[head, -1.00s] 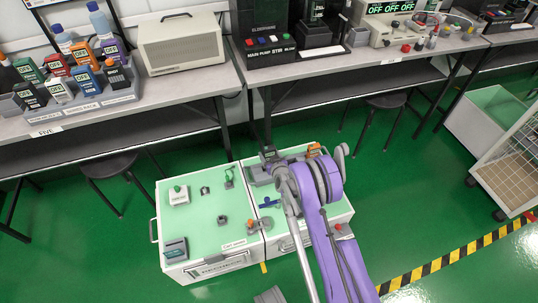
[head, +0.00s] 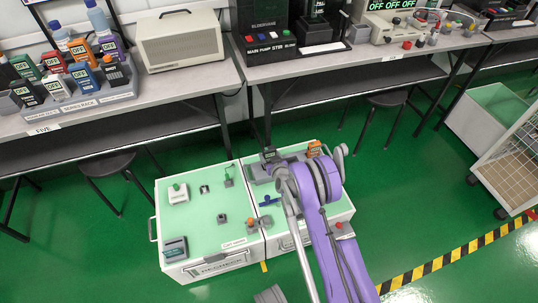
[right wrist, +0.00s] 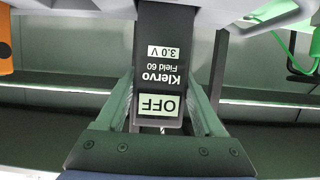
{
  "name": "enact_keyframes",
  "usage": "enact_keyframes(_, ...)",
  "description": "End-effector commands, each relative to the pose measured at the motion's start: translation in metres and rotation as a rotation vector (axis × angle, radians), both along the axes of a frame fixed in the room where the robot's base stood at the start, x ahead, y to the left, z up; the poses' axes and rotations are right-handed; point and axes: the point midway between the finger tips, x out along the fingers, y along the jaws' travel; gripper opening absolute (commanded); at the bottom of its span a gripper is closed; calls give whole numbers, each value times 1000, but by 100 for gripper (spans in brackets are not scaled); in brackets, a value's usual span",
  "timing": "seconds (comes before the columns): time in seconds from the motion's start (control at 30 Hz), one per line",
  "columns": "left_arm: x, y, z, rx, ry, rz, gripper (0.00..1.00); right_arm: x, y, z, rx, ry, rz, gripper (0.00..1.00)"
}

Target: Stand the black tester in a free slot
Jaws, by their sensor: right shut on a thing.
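The black tester (right wrist: 160,65), marked "Klervo Field 60" with an OFF screen, is between the fingers of my right gripper (right wrist: 162,108) in the right wrist view. The gripper is shut on it. In the head view the tester (head: 268,154) shows at the back of the right-hand cart top, with my right gripper (head: 274,168) just in front, mostly hidden by my purple arm. Its lower end is hidden, so I cannot tell whether it is lifted. A grey rack (head: 98,101) on the left bench holds several coloured testers. My left gripper is not in view.
An orange tester (head: 314,149) stands right of the black one. The cart's left top (head: 205,231) carries a white box (head: 178,193), a dark device (head: 175,249) and small parts. A beige case (head: 187,42) sits right of the rack. A stool (head: 107,163) stands under the bench.

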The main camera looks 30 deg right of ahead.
Motion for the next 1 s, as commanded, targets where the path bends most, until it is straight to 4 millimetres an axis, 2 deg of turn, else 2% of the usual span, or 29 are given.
enact_keyframes(1.0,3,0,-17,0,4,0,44,0,0,-26,1,0,0,6)
